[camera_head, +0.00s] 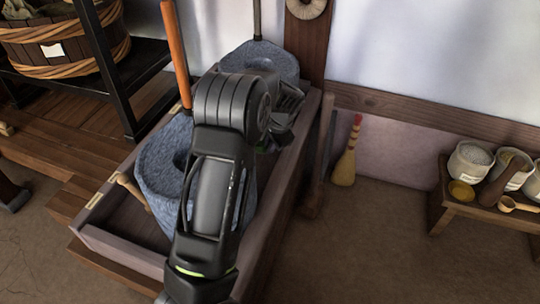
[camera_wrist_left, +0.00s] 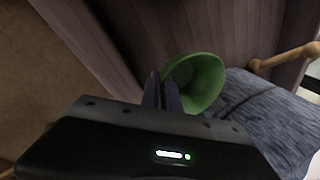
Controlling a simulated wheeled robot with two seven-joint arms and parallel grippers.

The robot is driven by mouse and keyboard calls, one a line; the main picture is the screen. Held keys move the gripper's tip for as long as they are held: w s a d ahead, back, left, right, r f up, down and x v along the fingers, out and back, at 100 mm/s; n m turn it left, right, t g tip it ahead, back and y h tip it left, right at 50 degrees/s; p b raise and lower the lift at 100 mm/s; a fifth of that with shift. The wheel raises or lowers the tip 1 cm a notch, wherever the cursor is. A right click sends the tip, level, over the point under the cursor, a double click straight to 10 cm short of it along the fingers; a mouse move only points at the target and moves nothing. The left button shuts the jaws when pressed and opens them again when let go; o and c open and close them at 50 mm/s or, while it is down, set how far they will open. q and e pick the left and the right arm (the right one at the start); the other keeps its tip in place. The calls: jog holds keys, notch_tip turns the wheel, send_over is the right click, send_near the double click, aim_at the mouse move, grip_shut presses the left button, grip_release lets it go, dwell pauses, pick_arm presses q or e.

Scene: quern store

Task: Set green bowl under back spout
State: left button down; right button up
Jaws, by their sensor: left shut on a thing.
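My left gripper (camera_head: 280,122) reaches over the wooden trough beside the back quern. In the left wrist view its fingers (camera_wrist_left: 162,93) are shut on the rim of the green bowl (camera_wrist_left: 207,88). The bowl is tilted and its open side shows. In the head view my arm and gripper hide nearly all of it. The back quern (camera_head: 262,57) is a grey-blue stone with an upright handle. The front quern (camera_head: 160,160) is partly behind my arm. A grey-blue stone (camera_wrist_left: 270,112) with a wooden peg (camera_wrist_left: 286,57) lies close to the bowl. I cannot make out the back spout. My right gripper is out of view.
The trough has raised wooden rims (camera_head: 120,254). The front quern's orange handle (camera_head: 176,55) stands upright left of my arm. A post (camera_head: 304,50) and a brush (camera_head: 346,158) are to the right. A low bench (camera_head: 455,207) holds pots. The floor between is clear.

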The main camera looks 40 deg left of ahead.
pick_arm(q)
notch_tip(320, 180, down, 4)
jog(key=shift+f+b, duration=0.1)
jog(key=shift+b, duration=0.25)
jog(key=c, duration=1.9)
grip_release()
jog(key=shift+d+r, duration=0.1)
jog(key=shift+r, duration=0.3)
jog(key=p+v, duration=0.2)
jog(key=v, duration=0.9)
jog(key=shift+s+d, duration=0.1)
jog(key=shift+s, duration=0.05)
